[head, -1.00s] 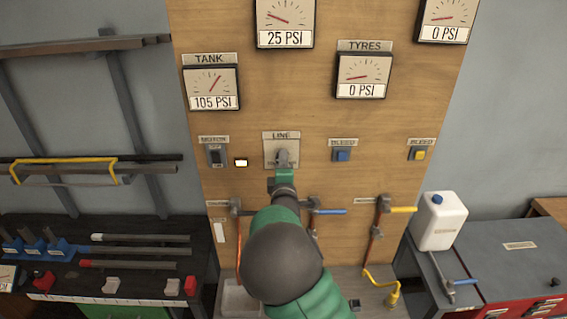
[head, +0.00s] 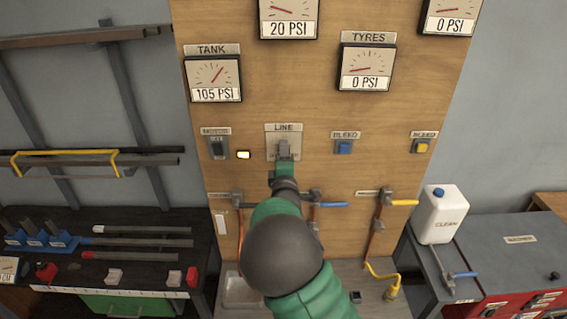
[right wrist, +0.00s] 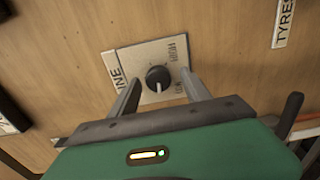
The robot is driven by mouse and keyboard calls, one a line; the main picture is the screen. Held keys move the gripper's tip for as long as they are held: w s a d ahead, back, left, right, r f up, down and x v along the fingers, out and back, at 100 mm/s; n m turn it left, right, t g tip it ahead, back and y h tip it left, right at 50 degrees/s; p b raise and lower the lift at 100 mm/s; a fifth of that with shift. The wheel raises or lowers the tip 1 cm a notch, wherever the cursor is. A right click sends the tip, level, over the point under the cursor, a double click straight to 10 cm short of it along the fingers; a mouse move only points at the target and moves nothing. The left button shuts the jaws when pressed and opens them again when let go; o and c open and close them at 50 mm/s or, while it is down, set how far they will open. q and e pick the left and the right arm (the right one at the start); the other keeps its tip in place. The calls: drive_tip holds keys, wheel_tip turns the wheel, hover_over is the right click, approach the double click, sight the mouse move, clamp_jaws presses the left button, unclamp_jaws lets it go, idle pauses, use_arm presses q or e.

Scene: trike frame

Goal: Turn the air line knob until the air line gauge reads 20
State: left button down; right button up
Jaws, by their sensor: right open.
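The air line knob (right wrist: 158,78) is round and black on a pale LINE plate (right wrist: 172,50). In the head view the LINE plate (head: 270,143) shows, but my arm hides the knob. The gauge above it (head: 289,22) reads 20 PSI; its top is cut off. My right gripper (head: 284,152) is at the plate. In the right wrist view my right gripper (right wrist: 158,88) is open, with one finger on each side of the knob and gaps between. My left gripper is not in view.
The TANK gauge (head: 213,79) reads 105 PSI and the TYRES gauge (head: 366,68) reads 0 PSI. A motor switch (head: 218,147), a lit indicator (head: 243,155), a blue bleed button (head: 344,147) and a yellow one (head: 419,146) flank the plate.

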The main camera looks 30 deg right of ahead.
drive_tip(key=b+v, duration=0.2)
drive_tip(key=v, duration=1.4)
drive_tip(key=shift+s+b, duration=0.3)
drive_tip(key=shift+b, duration=0.05)
drive_tip(key=shift+w+f, duration=0.1)
drive_tip(key=shift+f, duration=0.05)
